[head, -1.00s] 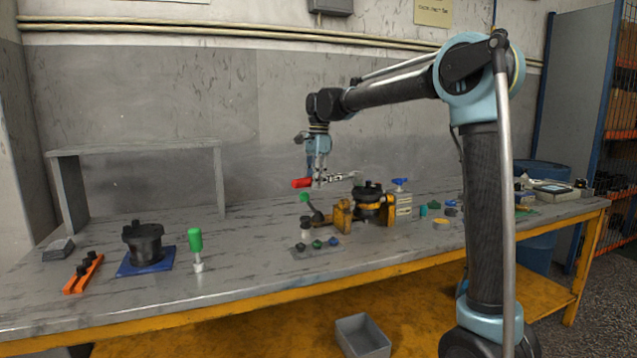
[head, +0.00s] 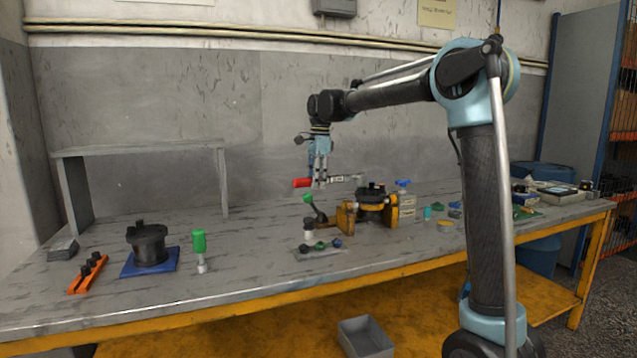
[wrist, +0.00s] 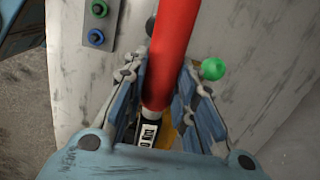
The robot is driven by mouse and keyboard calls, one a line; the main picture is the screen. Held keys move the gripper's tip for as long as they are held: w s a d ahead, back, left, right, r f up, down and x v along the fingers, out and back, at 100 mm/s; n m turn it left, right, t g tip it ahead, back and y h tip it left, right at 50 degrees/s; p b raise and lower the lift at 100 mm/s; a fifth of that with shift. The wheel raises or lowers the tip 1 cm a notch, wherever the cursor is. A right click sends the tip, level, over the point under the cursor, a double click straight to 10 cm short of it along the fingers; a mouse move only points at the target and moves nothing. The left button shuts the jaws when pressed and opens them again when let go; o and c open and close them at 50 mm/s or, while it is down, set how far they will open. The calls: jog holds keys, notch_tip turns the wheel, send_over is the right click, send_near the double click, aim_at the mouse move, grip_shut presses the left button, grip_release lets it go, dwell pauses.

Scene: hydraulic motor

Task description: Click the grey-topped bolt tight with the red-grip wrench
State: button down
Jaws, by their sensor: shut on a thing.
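The red-grip wrench (head: 302,183) is held level above the bench in the head view, its metal shaft and head (head: 345,178) pointing right, toward the motor. My gripper (head: 320,184) is shut on it near the inner end of the red grip. In the wrist view, the red grip (wrist: 173,45) runs between both fingers of my gripper (wrist: 160,105). The dark motor (head: 372,189) sits in an orange holder (head: 346,217), below and right of the wrench. The grey-topped bolt is too small to pick out. I cannot tell whether the wrench head touches anything.
A green-knobbed lever (head: 308,199) stands left of the holder, below the wrench grip. A small plate with coloured knobs (head: 320,246) lies in front. A second motor on a blue base (head: 148,245) and a green-handled screwdriver (head: 199,243) stand left.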

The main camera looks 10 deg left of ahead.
jog(key=shift+s+d+f, duration=0.1)
jog(key=shift+s+d, duration=0.05)
jog(key=shift+d, duration=0.05)
dwell(0.6)
jog(key=shift+r, duration=2.75)
